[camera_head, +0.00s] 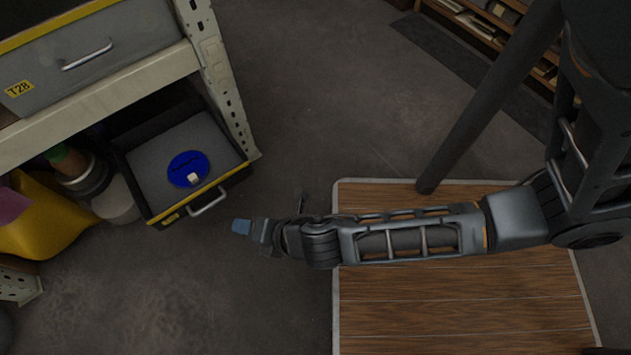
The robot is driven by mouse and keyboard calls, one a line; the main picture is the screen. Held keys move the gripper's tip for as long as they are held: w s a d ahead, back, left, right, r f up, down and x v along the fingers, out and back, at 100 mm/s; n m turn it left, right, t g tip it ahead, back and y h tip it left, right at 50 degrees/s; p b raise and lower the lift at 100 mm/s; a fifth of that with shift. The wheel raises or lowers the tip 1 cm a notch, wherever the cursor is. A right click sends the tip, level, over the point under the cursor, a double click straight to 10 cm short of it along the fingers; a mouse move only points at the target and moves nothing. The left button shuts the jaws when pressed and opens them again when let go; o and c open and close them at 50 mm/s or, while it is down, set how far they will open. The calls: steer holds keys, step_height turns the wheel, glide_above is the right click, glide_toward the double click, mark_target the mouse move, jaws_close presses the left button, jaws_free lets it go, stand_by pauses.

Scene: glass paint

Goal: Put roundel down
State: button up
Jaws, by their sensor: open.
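The roundel (184,164) is a blue disc with dark wavy marks and a small pale block on its lower edge. It lies inside an open grey drawer (150,168) with a yellow front edge, low in the shelf at the left. My gripper (240,227) is to the right of and below the drawer in the picture, clear of the handle and apart from the roundel. It is open with nothing seen in it, though its fingers are small and partly overlap from this angle.
A drawer labelled T28 (58,68) sits on the shelf above. The shelf's perforated post (222,85) stands beside the open drawer. A yellow container (42,222) is at the left. A wooden platform (460,310) lies under my arm. The grey floor (180,310) below the drawer is clear.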

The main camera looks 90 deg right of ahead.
steer(key=s+a+r+m+t+y, duration=0.1)
steer(key=s+r+m, duration=0.3)
steer(key=r, duration=0.5)
steer(key=s+a+r+m+t+y, duration=0.1)
steer(key=s+r+m+t, duration=0.1)
steer(key=s+r+m, duration=0.3)
steer(key=s+a+r+m+t+y, duration=0.1)
steer(key=s+r+m, duration=0.4)
steer(key=r, duration=0.8)
steer(key=m+t, duration=0.1)
steer(key=m, duration=0.2)
steer(key=shift+a+y, duration=0.15)
steer(key=shift+y, duration=0.25)
